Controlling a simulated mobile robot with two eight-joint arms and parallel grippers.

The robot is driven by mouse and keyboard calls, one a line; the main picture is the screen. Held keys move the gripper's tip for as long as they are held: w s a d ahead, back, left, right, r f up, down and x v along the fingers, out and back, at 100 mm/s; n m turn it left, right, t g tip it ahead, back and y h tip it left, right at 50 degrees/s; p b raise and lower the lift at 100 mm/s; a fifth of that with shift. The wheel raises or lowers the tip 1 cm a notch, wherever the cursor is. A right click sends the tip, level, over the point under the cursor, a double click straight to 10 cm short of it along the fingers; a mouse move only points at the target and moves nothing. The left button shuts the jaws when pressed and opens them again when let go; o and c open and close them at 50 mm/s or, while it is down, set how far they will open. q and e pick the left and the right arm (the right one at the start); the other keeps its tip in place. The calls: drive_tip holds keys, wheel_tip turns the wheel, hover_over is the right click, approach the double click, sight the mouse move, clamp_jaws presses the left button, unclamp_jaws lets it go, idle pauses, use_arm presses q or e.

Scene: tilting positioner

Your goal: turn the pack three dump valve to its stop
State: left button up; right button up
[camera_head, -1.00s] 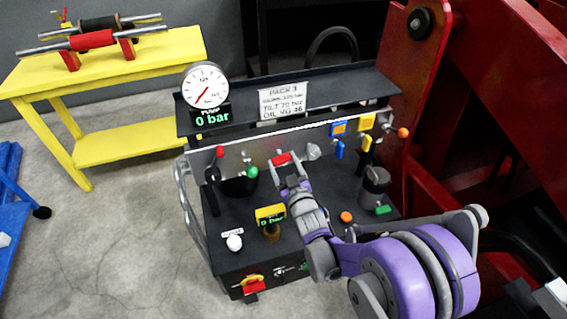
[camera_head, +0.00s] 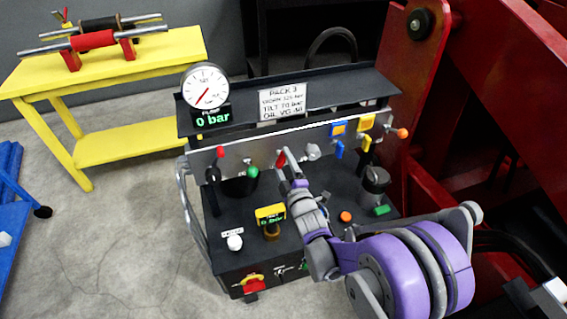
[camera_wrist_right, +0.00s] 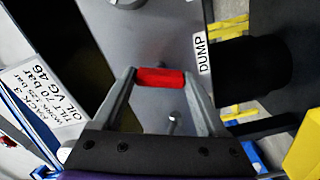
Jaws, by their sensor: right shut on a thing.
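The pack three dump valve's red handle (camera_head: 281,158) is on the grey panel of the pack, partly hidden by my gripper in the head view. In the right wrist view the red handle (camera_wrist_right: 160,77) lies across between the two fingers, beside a DUMP label (camera_wrist_right: 206,55). My right gripper (camera_head: 288,168) is shut on this handle. In the head view the handle looks steeply tilted. The pressure gauge (camera_head: 205,87) stands at the panel's left with a green readout of 0 bar. My left gripper is not in view.
A green knob (camera_head: 253,172) is left of the handle. Blue and yellow levers (camera_head: 339,149) are to the right. A red steel frame (camera_head: 440,110) rises close on the right.

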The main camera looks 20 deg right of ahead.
drive_tip(key=shift+n, duration=2.2)
drive_tip(key=o, duration=1.3)
drive_tip(key=s, duration=1.1)
drive_tip(key=shift+d+p, duration=0.2)
drive_tip(key=shift+p, duration=0.2)
drive_tip(key=shift+w, duration=0.1)
